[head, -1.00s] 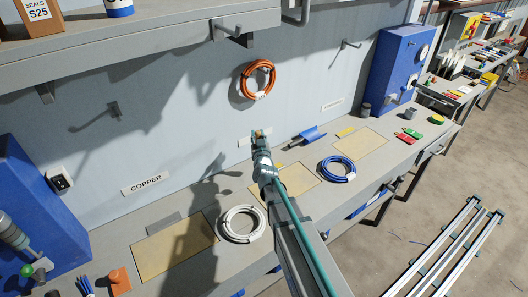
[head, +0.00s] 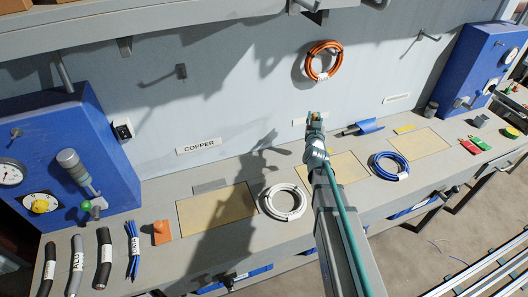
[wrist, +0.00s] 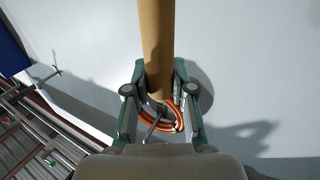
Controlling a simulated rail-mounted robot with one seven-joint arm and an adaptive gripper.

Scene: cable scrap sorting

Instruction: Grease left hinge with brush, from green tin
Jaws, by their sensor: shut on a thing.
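My gripper (head: 315,119) is held up in front of the wall, over the back middle of the bench. In the wrist view my gripper (wrist: 160,95) is shut on a tan, round handle (wrist: 156,42), which I take for the brush. Its bristles cannot be made out. A small round green and yellow tin (head: 511,133) stands at the far right of the bench, well away from my gripper; it seems to be the green tin. I cannot make out the left hinge in either view.
An orange cable coil (head: 323,60) hangs on the wall just above my gripper. A white coil (head: 284,202) and a blue coil (head: 389,166) lie on the bench. Blue cabinets stand left (head: 75,150) and right (head: 482,62). A shelf (head: 150,30) overhangs the back.

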